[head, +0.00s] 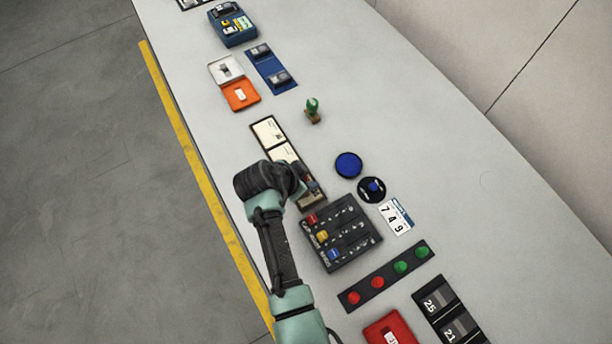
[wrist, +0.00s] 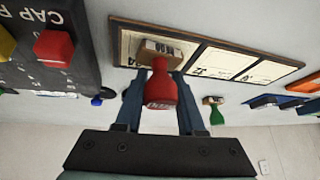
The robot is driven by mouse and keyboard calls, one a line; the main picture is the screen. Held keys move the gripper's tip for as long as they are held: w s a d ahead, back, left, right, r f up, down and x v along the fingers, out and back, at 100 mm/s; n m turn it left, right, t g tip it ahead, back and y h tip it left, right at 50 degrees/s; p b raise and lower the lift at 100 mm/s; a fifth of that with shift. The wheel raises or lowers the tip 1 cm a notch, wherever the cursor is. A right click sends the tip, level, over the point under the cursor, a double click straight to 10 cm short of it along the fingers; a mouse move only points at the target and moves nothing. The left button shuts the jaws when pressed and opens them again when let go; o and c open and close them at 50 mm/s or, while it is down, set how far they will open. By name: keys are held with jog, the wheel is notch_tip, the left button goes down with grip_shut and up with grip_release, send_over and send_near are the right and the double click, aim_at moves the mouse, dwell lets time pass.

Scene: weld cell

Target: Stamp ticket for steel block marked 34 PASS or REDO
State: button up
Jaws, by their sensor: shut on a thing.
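My gripper (wrist: 160,76) is shut on a red-handled stamp (wrist: 161,88) with a wooden base, also partly visible in the head view. The stamp is over the end ticket (wrist: 128,48) of a dark-framed ticket board (wrist: 205,43); whether its base touches the ticket I cannot tell. Two more tickets, the middle one (wrist: 220,62) and the far one (wrist: 270,71), lie uncovered on the board. Their writing is too small to read. A green-handled stamp (head: 312,108) stands upright on the table, apart from the board. I cannot make out a block marked 34.
A black panel (head: 362,257) with coloured pieces lies close to my gripper. Beyond the board are an orange tray (head: 240,96), a white tray (head: 226,69) and a blue holder (head: 262,66) with grey pieces. A blue disc (head: 348,164) lies right of the board. The table's right side is clear.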

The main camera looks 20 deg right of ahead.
jog(key=shift+s+f, duration=0.1)
jog(key=shift+f, duration=0.05)
notch_tip(320, 180, up, 7)
jog(key=p, duration=0.6)
dwell(0.8)
